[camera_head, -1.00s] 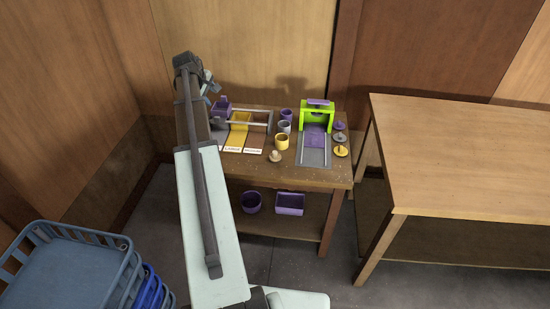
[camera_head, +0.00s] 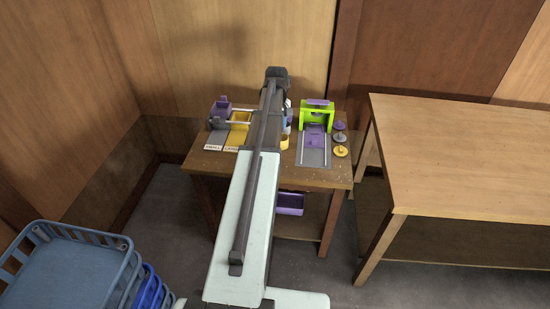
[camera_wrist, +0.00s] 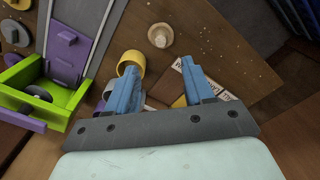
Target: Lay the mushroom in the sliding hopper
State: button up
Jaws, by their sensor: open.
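The pale mushroom (camera_wrist: 160,36) stands on the brown table, beyond my fingertips in the wrist view; my arm hides it in the head view. My gripper (camera_wrist: 160,68) is open and empty, its two blue fingers apart and pointing toward the mushroom without touching it. A purple box (camera_head: 220,109) at the rail on the table's left side seems to be the sliding hopper. A yellow bin (camera_head: 238,126) stands just right of it, with printed labels in front.
A green frame (camera_head: 316,116) with a purple plate stands on the right of the table, beside several round lids. A yellow cup (camera_wrist: 131,62) is close to my left finger. A purple tub (camera_head: 290,203) sits on the lower shelf.

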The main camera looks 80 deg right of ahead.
notch_tip(320, 180, down, 8)
jog(key=shift+r, duration=0.2)
jog(key=shift+w+d+f, duration=0.1)
jog(key=shift+f, duration=1.2)
jog(key=shift+w+d+f, duration=0.1)
jog(key=shift+f, duration=1.2)
jog(key=c, duration=0.9)
